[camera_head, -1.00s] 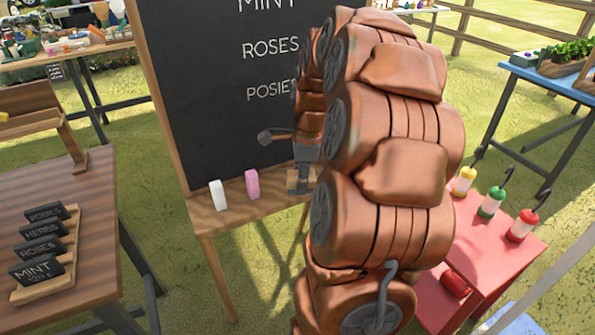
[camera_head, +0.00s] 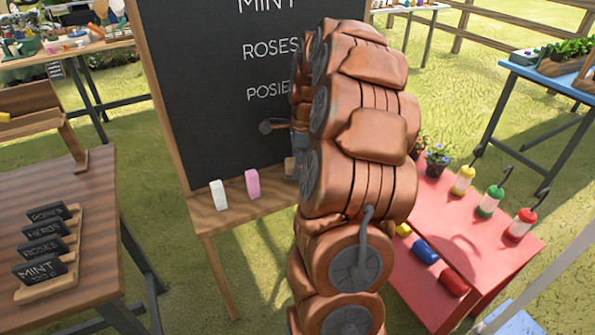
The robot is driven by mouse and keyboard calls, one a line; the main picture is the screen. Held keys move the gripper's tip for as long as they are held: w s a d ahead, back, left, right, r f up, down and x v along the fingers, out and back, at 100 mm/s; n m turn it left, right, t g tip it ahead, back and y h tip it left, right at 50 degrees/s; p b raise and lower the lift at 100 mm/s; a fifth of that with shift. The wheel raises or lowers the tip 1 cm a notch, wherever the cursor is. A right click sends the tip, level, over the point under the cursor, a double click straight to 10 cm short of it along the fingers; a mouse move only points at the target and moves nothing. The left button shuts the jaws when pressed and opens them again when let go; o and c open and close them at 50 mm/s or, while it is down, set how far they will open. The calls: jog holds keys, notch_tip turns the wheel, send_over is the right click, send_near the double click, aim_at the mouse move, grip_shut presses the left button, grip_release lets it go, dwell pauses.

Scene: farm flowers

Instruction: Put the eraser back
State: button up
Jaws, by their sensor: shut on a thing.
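My gripper (camera_head: 297,155) is in front of the lower right of the chalkboard (camera_head: 205,95), mostly hidden behind my copper-coloured arm. It is shut on the eraser (camera_head: 289,167), a small brownish block of which only a sliver shows at the arm's left edge. The eraser is close to the board's wooden ledge (camera_head: 233,216); I cannot tell whether it touches it. A white chalk stick (camera_head: 218,195) and a pink chalk stick (camera_head: 253,184) stand upright on the ledge, left of the eraser.
A wooden table (camera_head: 75,215) with small name signs (camera_head: 40,268) is at the left. A red table (camera_head: 480,235) with bird feeders (camera_head: 521,225) and coloured cylinders (camera_head: 454,283) is at the right. My arm covers the ledge's right part. Grass lies between the tables.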

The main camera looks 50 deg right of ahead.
jog(key=shift+f, duration=1.2)
jog(key=o, duration=1.1)
jog(key=r, duration=0.8)
jog(key=s+d+r, duration=0.1)
jog(key=r, duration=0.3)
jog(key=shift+b, duration=0.3)
